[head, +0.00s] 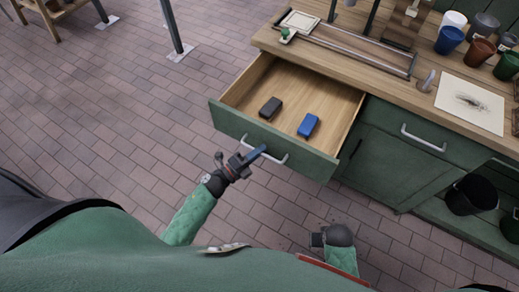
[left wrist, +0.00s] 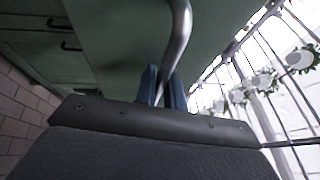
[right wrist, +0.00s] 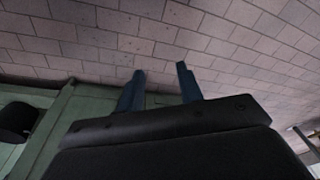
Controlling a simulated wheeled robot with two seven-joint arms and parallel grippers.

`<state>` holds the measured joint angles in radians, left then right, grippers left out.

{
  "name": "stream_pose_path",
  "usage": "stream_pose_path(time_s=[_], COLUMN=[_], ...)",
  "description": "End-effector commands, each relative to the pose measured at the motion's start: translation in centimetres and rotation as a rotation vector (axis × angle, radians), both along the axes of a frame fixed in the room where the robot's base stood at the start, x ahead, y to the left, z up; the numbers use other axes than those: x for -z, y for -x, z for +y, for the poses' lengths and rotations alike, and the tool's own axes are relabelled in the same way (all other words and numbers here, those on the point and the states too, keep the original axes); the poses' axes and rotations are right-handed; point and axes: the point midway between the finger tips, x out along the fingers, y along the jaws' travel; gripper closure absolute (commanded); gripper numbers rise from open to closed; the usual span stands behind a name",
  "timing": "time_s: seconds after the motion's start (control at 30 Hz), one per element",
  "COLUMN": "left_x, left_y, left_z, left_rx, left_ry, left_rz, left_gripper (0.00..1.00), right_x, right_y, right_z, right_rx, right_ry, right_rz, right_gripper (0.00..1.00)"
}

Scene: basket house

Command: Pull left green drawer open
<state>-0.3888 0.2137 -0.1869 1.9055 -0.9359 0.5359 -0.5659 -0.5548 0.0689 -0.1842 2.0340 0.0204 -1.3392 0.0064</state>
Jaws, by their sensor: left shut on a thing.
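The left green drawer (head: 275,138) stands pulled out from the wooden-topped workbench, so its inside shows in the head view. A dark block (head: 270,108) and a blue block (head: 308,125) lie in it. My left gripper (head: 257,153) is at the drawer's front, shut on its metal handle (head: 272,154). In the left wrist view the handle (left wrist: 180,35) runs between the blue fingers (left wrist: 163,88). My right gripper shows in the right wrist view with its fingers (right wrist: 160,85) apart and nothing between them; in the head view my right arm hangs low near the cabinet.
The right green drawer (head: 418,143) is shut. Several pots, among them a blue one (head: 449,40), and a paper sheet (head: 470,101) are on the worktop (head: 385,85). A black bucket (head: 470,195) stands on the lower shelf. The brick floor (head: 110,110) left of the drawer is clear.

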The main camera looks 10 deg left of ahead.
Motion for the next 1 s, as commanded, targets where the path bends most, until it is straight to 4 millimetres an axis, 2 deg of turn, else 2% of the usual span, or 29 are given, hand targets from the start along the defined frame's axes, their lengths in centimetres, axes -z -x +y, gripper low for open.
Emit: stream_pose_path(time_s=[0.1,0.13,0.2,0.23,0.67,0.8,1.0], left_x=[0.1,0.1,0.1,0.1,0.3,0.8,1.2], left_y=[0.0,0.0,0.0,0.0,0.5,1.7,3.6], left_z=[0.0,0.0,0.0,0.0,0.5,1.4,3.1], left_rx=[0.000,0.000,0.000,0.000,0.000,0.001,0.000], left_ry=[-0.001,-0.001,-0.001,-0.001,-0.001,-0.001,-0.001], left_rz=[0.002,0.002,0.002,0.001,0.001,0.002,0.002], left_gripper=[1.00,0.85,0.72,0.68,0.68,0.68,0.68], right_x=[0.2,0.2,0.2,0.2,0.3,-3.0,-6.7], right_y=[0.1,0.1,0.1,0.1,0.3,0.1,0.3], right_z=[0.0,0.0,0.0,0.0,-0.1,0.2,0.2], right_rx=[0.000,0.000,0.000,0.000,-0.001,0.001,0.001], right_ry=[0.001,0.001,0.001,0.001,0.003,-0.005,-0.011], right_rz=[0.003,0.004,0.004,0.005,0.015,0.001,-0.002], right_gripper=[0.64,0.64,0.64,0.64,0.64,0.64,0.64])
